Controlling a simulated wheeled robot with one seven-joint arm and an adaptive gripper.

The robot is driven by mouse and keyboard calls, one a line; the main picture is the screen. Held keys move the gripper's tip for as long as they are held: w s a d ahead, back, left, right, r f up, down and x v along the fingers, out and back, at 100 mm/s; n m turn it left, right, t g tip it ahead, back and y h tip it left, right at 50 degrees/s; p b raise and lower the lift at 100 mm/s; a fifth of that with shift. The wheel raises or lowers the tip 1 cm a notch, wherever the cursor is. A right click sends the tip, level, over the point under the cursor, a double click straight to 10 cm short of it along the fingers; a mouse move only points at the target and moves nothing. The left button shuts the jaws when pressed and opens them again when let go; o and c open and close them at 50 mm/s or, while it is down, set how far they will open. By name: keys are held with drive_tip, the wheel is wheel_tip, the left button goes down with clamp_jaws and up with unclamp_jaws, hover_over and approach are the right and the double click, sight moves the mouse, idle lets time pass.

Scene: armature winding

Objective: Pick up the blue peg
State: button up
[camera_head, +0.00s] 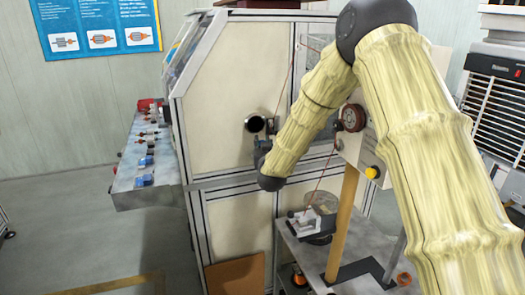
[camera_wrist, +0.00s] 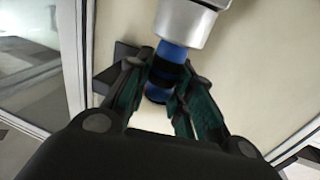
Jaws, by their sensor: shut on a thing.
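In the wrist view, the blue peg (camera_wrist: 171,52) stands between the fingertips of my gripper (camera_wrist: 160,70). The fingers are closed in on it from both sides. A dark band crosses the peg at the fingers, and its lower blue end shows between them. The peg's upper end meets a silver cylinder (camera_wrist: 188,20); I cannot tell whether it sits inside it or only touches it. In the head view, my forearm reaches down to the cabinet front, and the gripper and peg are too small and covered to make out clearly.
A tall cream cabinet (camera_head: 225,100) with metal framing stands close behind my gripper; a round dark opening (camera_head: 255,123) shows on it. A side shelf (camera_head: 150,185) at left holds several small blue and red parts. A low metal table (camera_head: 345,262) stands below my arm.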

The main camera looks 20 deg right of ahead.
drive_tip(key=shift+r+b, duration=0.45)
drive_tip(key=shift+r, duration=0.45)
drive_tip(key=s+a+b, duration=0.2)
drive_tip(key=s, duration=0.5)
drive_tip(key=s+a+r+b, duration=0.1)
drive_tip(key=s+a+b, duration=0.2)
drive_tip(key=s, duration=0.5)
drive_tip(key=shift+r, duration=0.3)
drive_tip(key=shift+s+a, duration=0.1)
drive_tip(key=o, duration=0.4)
drive_tip(key=shift+c, duration=0.2)
clamp_jaws()
